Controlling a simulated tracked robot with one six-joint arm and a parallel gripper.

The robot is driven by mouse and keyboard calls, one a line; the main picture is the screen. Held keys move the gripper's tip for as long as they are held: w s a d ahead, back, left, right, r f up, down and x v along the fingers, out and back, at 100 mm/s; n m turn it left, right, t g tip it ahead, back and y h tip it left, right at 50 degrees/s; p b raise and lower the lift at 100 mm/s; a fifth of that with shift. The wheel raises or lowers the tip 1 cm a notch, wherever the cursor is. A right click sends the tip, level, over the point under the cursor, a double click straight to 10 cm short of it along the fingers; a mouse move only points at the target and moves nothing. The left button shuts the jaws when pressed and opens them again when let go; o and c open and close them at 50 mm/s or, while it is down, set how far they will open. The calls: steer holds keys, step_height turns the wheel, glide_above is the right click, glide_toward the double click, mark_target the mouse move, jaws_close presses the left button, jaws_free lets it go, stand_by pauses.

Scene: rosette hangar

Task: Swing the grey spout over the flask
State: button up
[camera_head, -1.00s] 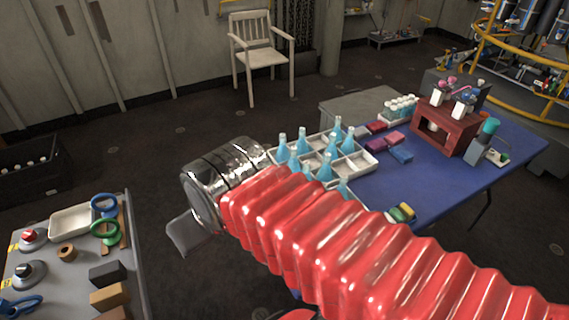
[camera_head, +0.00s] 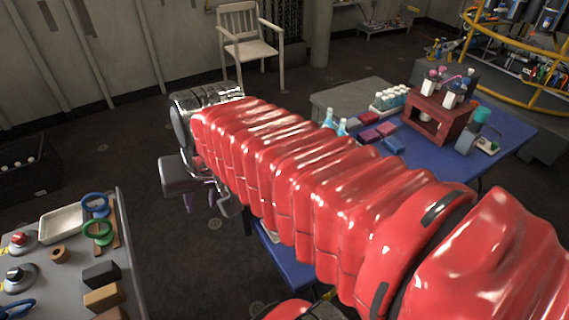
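My red bellows-covered arm crosses the picture, and its shiny metal wrist is at the left end. My gripper (camera_head: 207,198) hangs below the wrist over the dark floor, left of the blue table; its fingers are small and partly hidden, so I cannot tell whether it is open. Two light blue flasks (camera_head: 329,118) show above my arm; the other flasks and most of their white tray are hidden behind it. I cannot make out the grey spout for certain. A dark red box (camera_head: 437,118) carries small white parts with pink tops. A grey device with a teal top (camera_head: 473,130) stands beside it.
The blue table (camera_head: 506,136) also holds a white rack of vials (camera_head: 389,100) and pink and blue blocks (camera_head: 378,133). A grey bench (camera_head: 66,270) with rings, blocks and a tray stands at lower left. A chair (camera_head: 247,46) stands at the back. Floor between is clear.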

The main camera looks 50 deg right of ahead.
steer(key=w+d+f+m+y, duration=0.1)
steer(key=d+f+m, duration=0.2)
steer(key=d+m, duration=0.7)
steer(key=w+d+f+m+y, duration=0.1)
steer(key=d+m, duration=0.9)
steer(key=d, duration=1.5)
step_height(320, 180, down, 2)
steer(key=shift+w+f+m, duration=0.2)
steer(key=shift+w+m, duration=0.1)
steer(key=shift+w, duration=0.4)
steer(key=x, duration=1.3)
steer(key=shift+a+f, duration=0.3)
steer(key=shift+f, duration=0.1)
jaws_close()
steer(key=shift+s, duration=0.1)
